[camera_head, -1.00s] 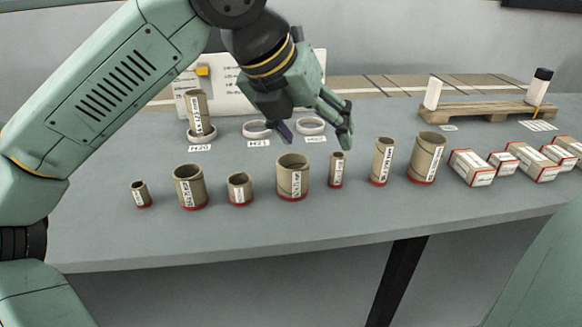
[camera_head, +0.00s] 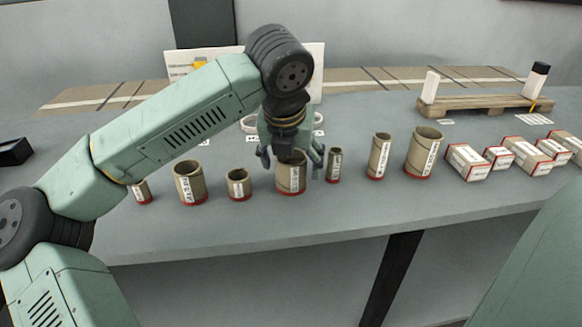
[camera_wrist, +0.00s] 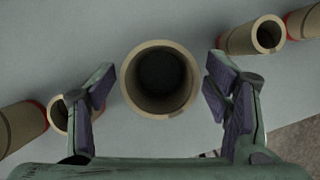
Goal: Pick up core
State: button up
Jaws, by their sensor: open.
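Several brown cardboard cores with red bottom rims stand upright in a row on the grey table. A wide core (camera_head: 291,178) stands in the middle of the row under my gripper (camera_head: 291,163). In the wrist view its open top (camera_wrist: 160,80) shows between the two fingers of my gripper (camera_wrist: 165,95), with a gap on each side. My gripper is open, pointing down and empty. A narrow core (camera_head: 334,165) stands close by on the right, and a short core (camera_head: 238,184) on the left.
More cores stand farther left (camera_head: 188,183) and right (camera_head: 424,152). Several white-and-red boxes (camera_head: 467,162) lie at the right. A wooden pallet (camera_head: 478,103) is behind them. White rings (camera_head: 249,124) and a panel are partly hidden behind my arm. The table's front strip is clear.

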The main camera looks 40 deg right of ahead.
jog(key=shift+d+f, duration=0.1)
jog(key=shift+f, duration=0.35)
jog(key=c, duration=1.1)
jog(key=shift+w+r, duration=0.1)
jog(key=shift+c, duration=0.2)
